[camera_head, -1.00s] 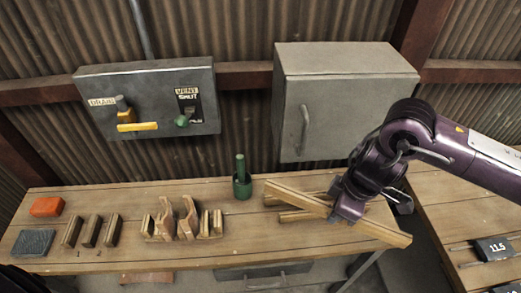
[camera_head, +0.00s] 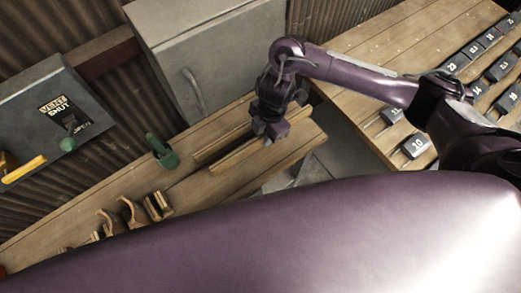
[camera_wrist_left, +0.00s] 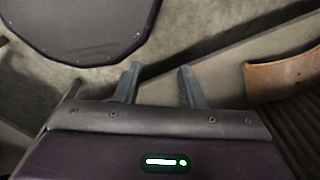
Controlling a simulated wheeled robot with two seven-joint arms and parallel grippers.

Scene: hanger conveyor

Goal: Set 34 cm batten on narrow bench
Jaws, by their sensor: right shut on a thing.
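My right gripper (camera_head: 268,137) is shut on a wooden batten (camera_head: 235,158) at the right part of a long wooden bench (camera_head: 225,187). The batten runs along the bench, and its middle is partly hidden by the gripper. I cannot tell whether it touches the bench top. Another batten (camera_head: 217,145) lies behind it, almost parallel. No length marking is readable on either. My left gripper (camera_wrist_left: 160,85) shows only in the left wrist view, with its two fingers apart and nothing between them.
A green holder (camera_head: 163,153) and wooden brackets (camera_head: 130,213) stand left on the bench. A grey cabinet (camera_head: 180,65) is behind. A second bench (camera_head: 375,50) with numbered blocks (camera_head: 415,146) stands at the right, across a gap. My purple body part covers the lower front.

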